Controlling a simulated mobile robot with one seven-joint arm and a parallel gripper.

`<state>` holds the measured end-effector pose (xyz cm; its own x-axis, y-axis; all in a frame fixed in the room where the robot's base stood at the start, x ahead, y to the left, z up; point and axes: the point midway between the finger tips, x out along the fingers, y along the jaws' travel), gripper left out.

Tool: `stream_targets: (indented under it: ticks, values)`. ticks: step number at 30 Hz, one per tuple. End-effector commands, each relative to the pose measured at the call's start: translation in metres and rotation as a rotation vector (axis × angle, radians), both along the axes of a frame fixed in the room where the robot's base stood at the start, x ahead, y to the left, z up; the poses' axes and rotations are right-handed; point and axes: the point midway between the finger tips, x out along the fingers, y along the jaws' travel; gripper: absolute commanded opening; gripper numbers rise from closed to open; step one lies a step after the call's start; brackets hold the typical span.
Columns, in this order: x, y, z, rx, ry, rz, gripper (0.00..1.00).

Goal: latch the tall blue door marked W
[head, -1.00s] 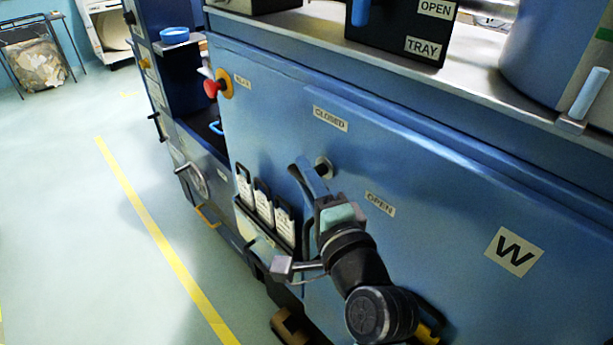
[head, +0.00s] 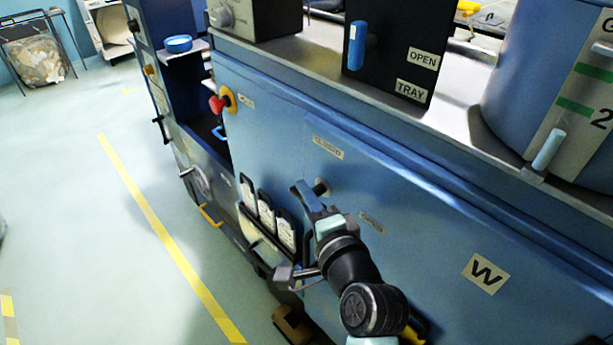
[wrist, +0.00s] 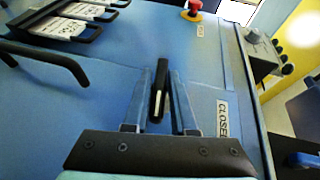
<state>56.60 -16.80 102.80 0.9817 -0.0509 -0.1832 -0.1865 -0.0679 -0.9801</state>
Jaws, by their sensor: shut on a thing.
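The tall blue door (head: 425,228) bears a W label (head: 485,273) and looks flush with the cabinet front in the head view. Its latch pivot (head: 321,187) sits near the door's left edge, between the CLOSED label (head: 328,147) above and the OPEN label (head: 372,222) to the lower right. My gripper (head: 308,197) is at the latch, its fingers beside the pivot. In the wrist view a dark latch lever (wrist: 158,98) stands between my two fingers (wrist: 158,112), and my gripper is shut on it. My fingers hide most of the lever in the head view.
A rack of white tags (head: 264,212) and a black bar handle (wrist: 52,62) lie left of the latch. A red knob (head: 216,104) is at the upper left. The counter above carries a black TRAY box (head: 392,60) and a blue drum (head: 525,85). The floor at left is clear.

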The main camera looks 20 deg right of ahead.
Motion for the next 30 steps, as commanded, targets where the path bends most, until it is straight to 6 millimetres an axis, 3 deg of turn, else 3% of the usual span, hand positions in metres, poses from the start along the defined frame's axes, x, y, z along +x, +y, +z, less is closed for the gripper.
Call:
stream_targets:
  ticks: [1,30]
  values:
    - [0.0000,0.0010,0.0114,-0.009,0.035,0.002,0.00]
    - [0.0015,0.0013,0.0088,-0.257,0.706,0.003,0.00]
